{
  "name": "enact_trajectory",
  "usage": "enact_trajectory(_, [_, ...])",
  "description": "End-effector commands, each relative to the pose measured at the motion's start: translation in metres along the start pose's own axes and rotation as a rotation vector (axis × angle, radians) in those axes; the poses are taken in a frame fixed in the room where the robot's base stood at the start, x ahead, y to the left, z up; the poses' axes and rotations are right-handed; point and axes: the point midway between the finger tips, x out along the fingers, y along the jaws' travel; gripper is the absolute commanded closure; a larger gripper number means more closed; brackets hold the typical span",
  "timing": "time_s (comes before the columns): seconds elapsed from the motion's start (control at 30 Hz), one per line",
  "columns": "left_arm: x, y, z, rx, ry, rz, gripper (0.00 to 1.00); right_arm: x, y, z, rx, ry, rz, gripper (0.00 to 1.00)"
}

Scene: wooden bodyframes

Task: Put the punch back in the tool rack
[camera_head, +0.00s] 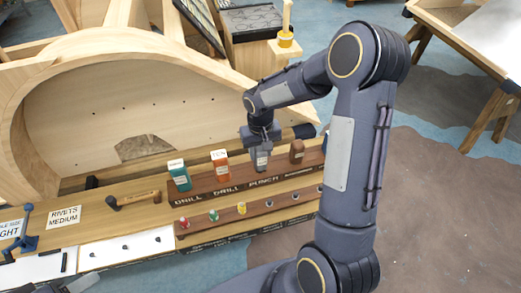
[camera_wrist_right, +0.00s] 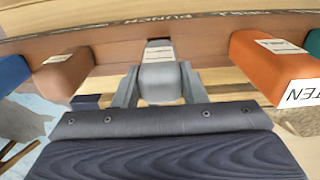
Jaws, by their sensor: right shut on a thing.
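The punch (camera_head: 262,160) is a grey block-like tool with a white label. My right gripper (camera_head: 261,150) is shut on it, and in the right wrist view the punch (camera_wrist_right: 162,82) sits between the two grey fingers. The tool rack (camera_head: 222,190) is a dark brown wooden strip with lettering. The punch is upright at the rack, near the PUNCH lettering. Its lower end is hidden, so I cannot tell whether it is seated in a slot. At the lower left edge, a pale grey piece (camera_head: 84,283) looks like the tip of my left gripper; its jaws cannot be made out.
A green drill (camera_head: 178,175) and an orange drill (camera_head: 220,165) stand left of the punch, a brown-handled tool (camera_head: 297,151) right of it. A lower strip holds small coloured pieces (camera_head: 213,215). A hammer (camera_head: 133,199) lies left. A curved wooden frame (camera_head: 90,75) rises behind.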

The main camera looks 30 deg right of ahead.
Motion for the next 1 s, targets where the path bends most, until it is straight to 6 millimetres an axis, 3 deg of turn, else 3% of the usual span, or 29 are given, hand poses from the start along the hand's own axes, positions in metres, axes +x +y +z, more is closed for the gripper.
enact_trajectory(0.3, [0.007, -0.003, 0.004, 0.0, 0.0, 0.0, 0.5, 0.008, 0.0, 0.0, -0.001, 0.001, -0.001, 0.94])
enact_trajectory(0.33, [0.006, -0.003, 0.003, 0.0, 0.0, 0.0, 0.5, 0.006, 0.0, 0.0, -0.001, 0.0, 0.0, 0.58])
enact_trajectory(0.47, [0.005, -0.002, 0.003, 0.0, 0.0, 0.0, 0.5, 0.006, 0.0, 0.0, -0.001, 0.0, 0.0, 0.41])
enact_trajectory(0.77, [0.004, -0.002, 0.002, 0.0, 0.0, 0.0, 0.5, 0.004, 0.0, 0.0, 0.0, 0.0, 0.0, 0.4])
enact_trajectory(1.0, [0.001, -0.001, 0.001, 0.0, 0.0, 0.0, 0.5, -0.024, 0.0, -0.001, 0.0, 0.006, 0.0, 0.4])
